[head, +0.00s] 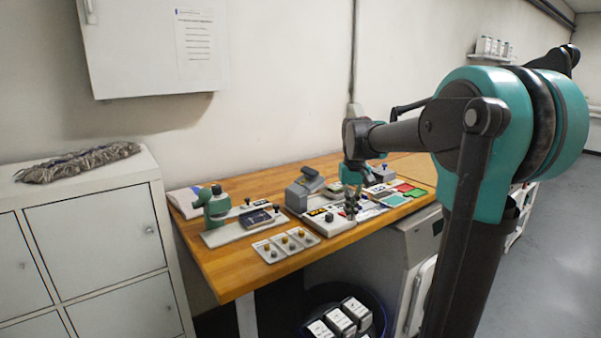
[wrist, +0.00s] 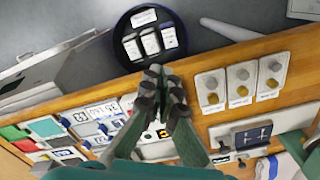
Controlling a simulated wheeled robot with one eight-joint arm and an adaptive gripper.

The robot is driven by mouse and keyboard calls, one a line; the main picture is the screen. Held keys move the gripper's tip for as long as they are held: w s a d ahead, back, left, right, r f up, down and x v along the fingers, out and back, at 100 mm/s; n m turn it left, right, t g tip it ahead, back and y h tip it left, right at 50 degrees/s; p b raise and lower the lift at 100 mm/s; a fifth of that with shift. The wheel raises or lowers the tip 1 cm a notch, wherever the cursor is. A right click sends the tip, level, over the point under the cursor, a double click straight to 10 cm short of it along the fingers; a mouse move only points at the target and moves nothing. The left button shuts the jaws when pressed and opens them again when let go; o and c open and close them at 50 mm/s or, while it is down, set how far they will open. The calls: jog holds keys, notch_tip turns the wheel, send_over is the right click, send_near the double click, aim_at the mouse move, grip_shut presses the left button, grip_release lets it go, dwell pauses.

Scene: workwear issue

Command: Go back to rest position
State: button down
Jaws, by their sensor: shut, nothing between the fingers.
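My gripper (head: 351,212) hangs over the wooden table (head: 240,284), near its front edge, above a white board with printed labels. In the wrist view the gripper (wrist: 157,75) points toward the table's front edge, with its fingers together and nothing between them. It hides part of the labelled board behind it. From the head view I cannot tell whether its tips touch the board.
A white tray with several knobs (head: 286,246), a green press-like device (head: 213,204) and coloured pads (head: 397,199) lie on the table. A dark round bin (wrist: 119,40) with labelled boxes stands below. White lockers (head: 92,227) stand left; floor at right is clear.

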jog(key=s+d+f+t, duration=0.2)
jog(key=s+f, duration=0.8)
jog(key=s+d+f+m+t, duration=0.1)
jog(key=s+d+f+t, duration=0.1)
jog(key=s+f, duration=0.8)
jog(key=shift+s, duration=0.6)
